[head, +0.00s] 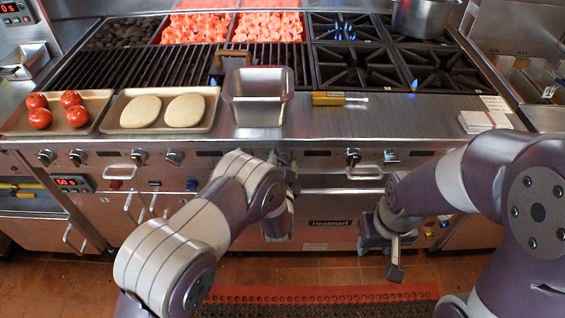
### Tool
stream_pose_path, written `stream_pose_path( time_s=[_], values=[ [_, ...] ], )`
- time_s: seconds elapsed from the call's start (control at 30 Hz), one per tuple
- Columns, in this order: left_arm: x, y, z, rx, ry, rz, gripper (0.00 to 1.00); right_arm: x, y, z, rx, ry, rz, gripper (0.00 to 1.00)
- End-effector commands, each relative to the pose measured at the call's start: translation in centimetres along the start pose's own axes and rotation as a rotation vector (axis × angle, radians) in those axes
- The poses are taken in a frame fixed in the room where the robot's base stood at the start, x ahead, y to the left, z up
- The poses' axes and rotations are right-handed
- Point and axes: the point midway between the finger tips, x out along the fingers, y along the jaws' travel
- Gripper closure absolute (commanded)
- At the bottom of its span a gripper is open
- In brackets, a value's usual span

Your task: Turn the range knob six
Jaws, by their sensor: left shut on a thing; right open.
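The range (325,205) has a steel front panel with a row of dark knobs. Visible ones include a knob (139,156) and a knob (174,157) on the left, and a knob (352,157) right of centre. No numbers are readable on them. My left gripper (285,162) reaches the panel near its middle and is shut on a knob there, which my arm and the fingers mostly hide. My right gripper (394,270) is open and empty, hanging low in front of the range's right side, apart from the panel.
A steel pan (258,112) and a yellow-handled tool (335,99) lie on the front ledge. Trays of tomatoes (70,98) and dough rounds (164,110) stand at left. Door handles (366,173) stick out below the panel. Glowing coals (268,26) and burner flames (345,28) are behind.

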Motion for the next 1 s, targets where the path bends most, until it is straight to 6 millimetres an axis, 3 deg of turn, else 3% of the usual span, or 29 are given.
stream_pose_path(
  time_s=[0.6,0.63,0.7,1.0],
  values=[
    [-0.01,-0.03,0.07,0.046,-0.005,-0.002,0.77,0.02,0.00,0.01,0.000,0.000,0.000,0.57],
    [-0.01,-0.03,0.07,0.046,-0.005,-0.002,0.44,0.02,0.00,0.01,0.000,0.000,0.000,0.57],
    [-0.01,-0.03,0.06,0.046,-0.005,-0.002,0.23,0.02,0.00,0.00,0.000,0.000,0.000,0.57],
    [-0.20,0.01,0.01,0.046,-0.004,-0.001,0.23,0.02,0.00,0.00,0.000,0.000,0.000,0.57]
  ],
)
